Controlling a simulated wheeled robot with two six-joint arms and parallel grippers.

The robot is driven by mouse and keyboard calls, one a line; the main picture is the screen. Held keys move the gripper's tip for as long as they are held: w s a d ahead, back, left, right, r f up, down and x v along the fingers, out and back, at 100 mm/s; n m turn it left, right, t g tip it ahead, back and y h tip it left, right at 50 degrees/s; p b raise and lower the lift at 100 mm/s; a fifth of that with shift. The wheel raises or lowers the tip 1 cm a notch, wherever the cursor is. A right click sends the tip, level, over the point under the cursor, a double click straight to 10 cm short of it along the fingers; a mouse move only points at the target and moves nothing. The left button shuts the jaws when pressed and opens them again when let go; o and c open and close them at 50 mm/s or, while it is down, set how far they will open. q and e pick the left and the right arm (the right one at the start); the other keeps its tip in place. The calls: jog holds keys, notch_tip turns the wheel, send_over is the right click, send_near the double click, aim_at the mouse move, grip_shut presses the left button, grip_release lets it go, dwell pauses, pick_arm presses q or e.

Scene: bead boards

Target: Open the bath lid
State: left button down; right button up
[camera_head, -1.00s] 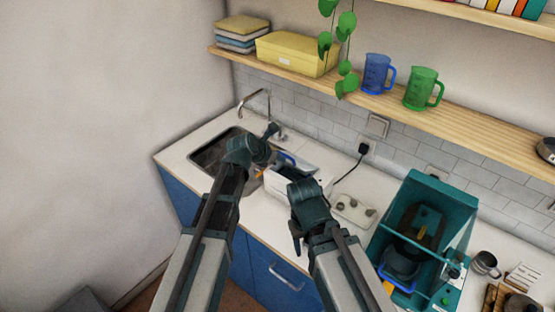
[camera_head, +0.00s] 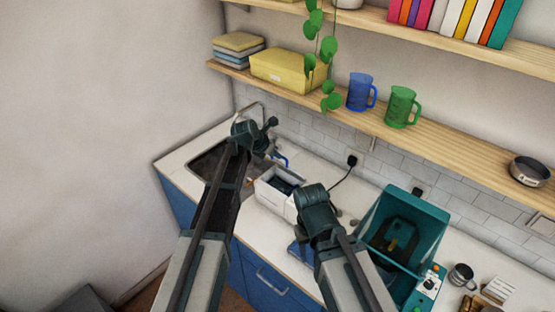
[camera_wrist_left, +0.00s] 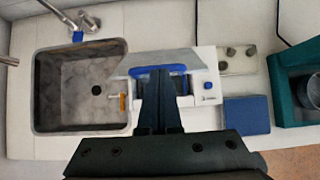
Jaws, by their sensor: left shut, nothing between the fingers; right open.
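The white bath (camera_head: 268,199) stands on the counter right of the sink, its dark inside partly showing. Its lid (camera_wrist_left: 180,60) appears raised, a grey panel with a blue handle (camera_wrist_left: 136,71) along its edge. The blue handle also shows in the head view (camera_head: 281,158). My left gripper (camera_wrist_left: 160,78) is shut and empty, in front of the handle in the left wrist view; I cannot tell if it touches the lid. My right gripper (camera_head: 305,220) is open, just right of the bath; its fingers are mostly hidden.
The sink (camera_wrist_left: 95,60) with a tap (camera_head: 252,108) lies left of the bath. A blue pad (camera_wrist_left: 247,114) and a plate with knobs (camera_wrist_left: 238,58) are to its right. A teal machine (camera_head: 385,220) stands further right. A shelf (camera_head: 450,140) hangs above.

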pick_arm(q)
jog(key=shift+w+d+r+p, duration=0.35)
jog(key=shift+w+d+r, duration=0.1)
jog(key=shift+w, duration=0.15)
jog(key=shift+w+d+r+p, duration=0.3)
jog(key=shift+w+r, duration=0.1)
jog(key=shift+w, duration=0.15)
jog(key=w+d, duration=0.7)
jog(key=w, duration=0.3)
jog(key=shift+w+d+r+p, duration=0.2)
jog(key=shift+d+r+p, duration=0.1)
jog(key=shift+r+p, duration=0.15)
pick_arm(e)
jog(key=shift+s+d+r, duration=0.1)
jog(key=shift+s+r, duration=0.1)
jog(key=shift+r, duration=0.45)
jog(key=shift+s+d+r, duration=0.1)
jog(key=shift+s+r, duration=0.05)
jog(key=shift+r, duration=0.45)
